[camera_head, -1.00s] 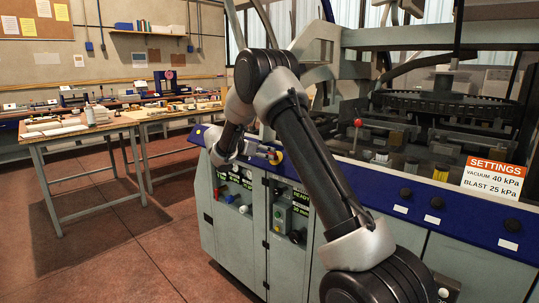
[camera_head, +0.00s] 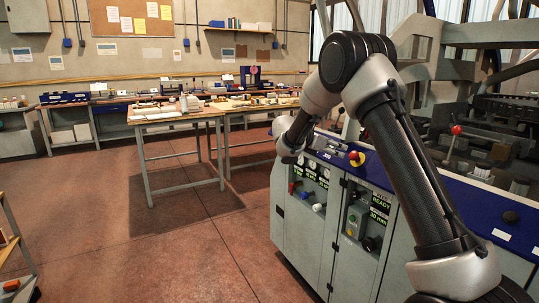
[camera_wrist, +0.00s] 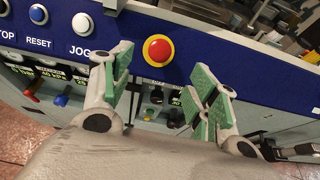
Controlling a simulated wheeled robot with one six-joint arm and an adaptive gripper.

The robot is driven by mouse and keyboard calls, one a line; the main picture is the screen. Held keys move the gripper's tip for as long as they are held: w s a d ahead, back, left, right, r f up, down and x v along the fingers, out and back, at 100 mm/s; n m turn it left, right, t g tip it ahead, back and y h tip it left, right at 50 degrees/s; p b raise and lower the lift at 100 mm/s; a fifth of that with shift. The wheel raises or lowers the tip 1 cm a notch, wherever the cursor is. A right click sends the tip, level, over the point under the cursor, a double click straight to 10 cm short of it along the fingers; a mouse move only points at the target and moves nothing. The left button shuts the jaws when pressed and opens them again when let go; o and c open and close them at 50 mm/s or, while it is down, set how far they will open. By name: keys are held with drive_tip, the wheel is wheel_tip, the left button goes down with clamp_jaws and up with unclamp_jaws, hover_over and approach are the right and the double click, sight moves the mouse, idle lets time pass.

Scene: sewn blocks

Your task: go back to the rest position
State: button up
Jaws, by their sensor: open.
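My gripper (camera_wrist: 165,95) is open and empty in the wrist view, its green-padded fingers spread apart. Beyond the fingers is the blue control strip of a machine, with a red round button on a yellow ring (camera_wrist: 158,49) between and above the fingertips. In the head view my arm reaches out from the lower right, bends at the top and comes down beside the machine's front (camera_head: 302,215). The gripper's fingers are small there, near the red button (camera_head: 356,158). I cannot tell from these views whether they touch anything.
A work table (camera_head: 168,118) with items on it stands at the centre left. Long benches run along the back wall. A shelf or cart edge (camera_head: 15,250) shows at lower left. The red-brown floor (camera_head: 185,255) between is clear. The machine's red-knobbed lever (camera_head: 456,130) stands at right.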

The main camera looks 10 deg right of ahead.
drive_tip(key=s+d+f+m+g+y, duration=0.1)
drive_tip(key=s+f+m+g+y, duration=0.2)
drive_tip(key=s, duration=0.4)
drive_tip(key=s+d+f+m+g, duration=0.1)
drive_tip(key=s+f+m+g, duration=0.15)
drive_tip(key=s+m, duration=0.35)
drive_tip(key=s+a+r+m+t+y, duration=0.1)
drive_tip(key=s+r+m+y, duration=0.2)
drive_tip(key=s, duration=0.9)
drive_tip(key=s+a+r+m+t+y, duration=0.2)
drive_tip(key=s+r+m+y, duration=0.1)
drive_tip(key=s, duration=0.8)
drive_tip(key=s+a+r+m+t+y, duration=0.1)
drive_tip(key=s+r+m, duration=0.4)
drive_tip(key=s, duration=0.7)
drive_tip(key=m+t+y, duration=0.1)
drive_tip(key=y, duration=0.1)
drive_tip(key=shift+s+a+m+y, duration=0.25)
drive_tip(key=shift+s+m+y, duration=0.05)
